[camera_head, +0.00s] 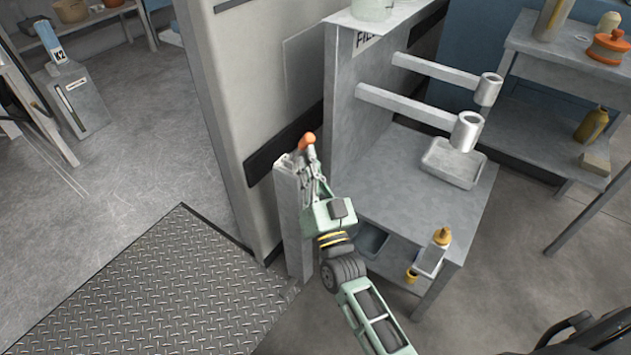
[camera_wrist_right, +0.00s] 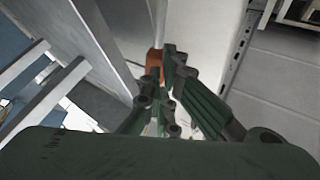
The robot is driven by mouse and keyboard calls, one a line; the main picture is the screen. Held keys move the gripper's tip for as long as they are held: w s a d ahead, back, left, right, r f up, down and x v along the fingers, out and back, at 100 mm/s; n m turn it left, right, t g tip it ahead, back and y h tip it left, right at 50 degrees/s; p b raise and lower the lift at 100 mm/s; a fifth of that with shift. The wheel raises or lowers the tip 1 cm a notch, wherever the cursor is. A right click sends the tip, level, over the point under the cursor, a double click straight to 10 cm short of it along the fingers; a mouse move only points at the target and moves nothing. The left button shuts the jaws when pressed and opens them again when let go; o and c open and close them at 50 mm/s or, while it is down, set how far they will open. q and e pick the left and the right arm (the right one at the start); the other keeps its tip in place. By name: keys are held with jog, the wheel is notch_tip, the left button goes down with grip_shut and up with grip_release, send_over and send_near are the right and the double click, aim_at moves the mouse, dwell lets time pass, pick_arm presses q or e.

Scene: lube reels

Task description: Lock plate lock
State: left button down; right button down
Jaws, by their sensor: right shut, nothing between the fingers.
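An orange-tipped lever (camera_head: 306,140) shows at the top of a narrow grey post (camera_head: 292,215) beside the workbench; I take it to be the lock handle. My right gripper (camera_head: 309,166) is at the post's top, with its fingers just below the orange tip. In the right wrist view the orange part (camera_wrist_right: 154,62) is close beside the fingertips of my right gripper (camera_wrist_right: 163,78). The fingers are shut with nothing between them. I cannot tell whether they touch the lever. The fingers hide its lower part. A diamond-pattern metal plate (camera_head: 150,290) lies on the floor at left. My left gripper is not in view.
A grey workbench (camera_head: 400,190) with two protruding arms (camera_head: 430,108) and a tray (camera_head: 453,163) stands right of the post. A tall pale panel (camera_head: 250,90) stands behind the post. Open floor lies at left.

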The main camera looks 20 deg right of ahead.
jog(key=shift+w+r, duration=0.15)
jog(key=shift+w, duration=0.15)
dwell(0.4)
jog(key=shift+w+a+r+p, duration=0.1)
jog(key=shift+r+p, duration=0.05)
jog(key=shift+p, duration=0.6)
